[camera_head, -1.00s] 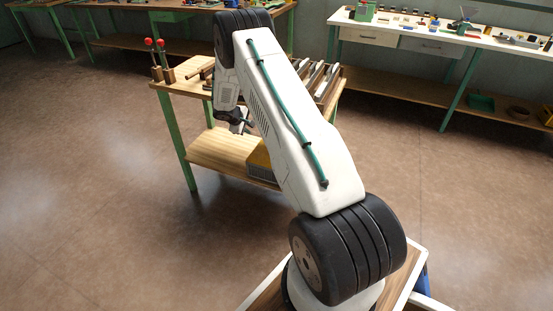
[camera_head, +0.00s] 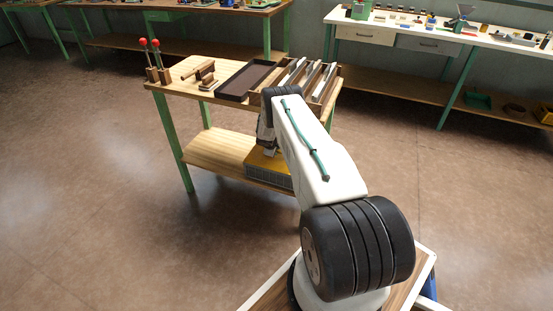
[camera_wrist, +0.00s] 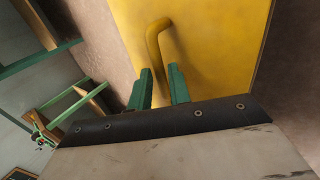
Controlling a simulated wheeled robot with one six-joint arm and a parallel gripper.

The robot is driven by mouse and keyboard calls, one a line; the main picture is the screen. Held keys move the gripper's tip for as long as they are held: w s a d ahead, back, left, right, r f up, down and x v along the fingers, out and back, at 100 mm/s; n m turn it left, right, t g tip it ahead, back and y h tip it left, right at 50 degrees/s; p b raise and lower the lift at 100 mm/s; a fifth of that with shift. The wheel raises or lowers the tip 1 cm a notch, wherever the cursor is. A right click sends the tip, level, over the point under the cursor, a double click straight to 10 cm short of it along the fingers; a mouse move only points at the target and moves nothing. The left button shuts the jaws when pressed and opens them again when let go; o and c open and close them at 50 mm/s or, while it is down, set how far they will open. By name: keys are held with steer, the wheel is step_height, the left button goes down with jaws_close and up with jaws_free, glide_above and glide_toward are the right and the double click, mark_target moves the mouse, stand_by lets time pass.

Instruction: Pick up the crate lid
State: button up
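The crate lid (camera_wrist: 215,40) is a flat yellow panel filling the top middle of the wrist view. A bent yellow bar handle (camera_wrist: 154,45) stands on it. My gripper's two green fingers (camera_wrist: 161,76) are apart, with the lower end of the handle showing between their tips. I cannot tell whether either finger touches it. In the head view, the yellow lid (camera_head: 260,163) tops a grey crate (camera_head: 265,178) on the lower shelf of the wooden table. My arm covers part of the lid, and the gripper tips are hard to make out there.
The table top (camera_head: 180,86) above the shelf holds a dark tray (camera_head: 246,80), a rack of metal bars (camera_head: 305,80), wooden blocks and two red-knobbed levers (camera_head: 150,60). A green table leg (camera_head: 173,142) stands left of the crate. Open floor lies left and in front.

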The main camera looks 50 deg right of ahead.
steer(key=shift+x, duration=1.5)
jaws_close()
steer(key=shift+w+r, duration=0.1)
steer(key=shift+r, duration=0.05)
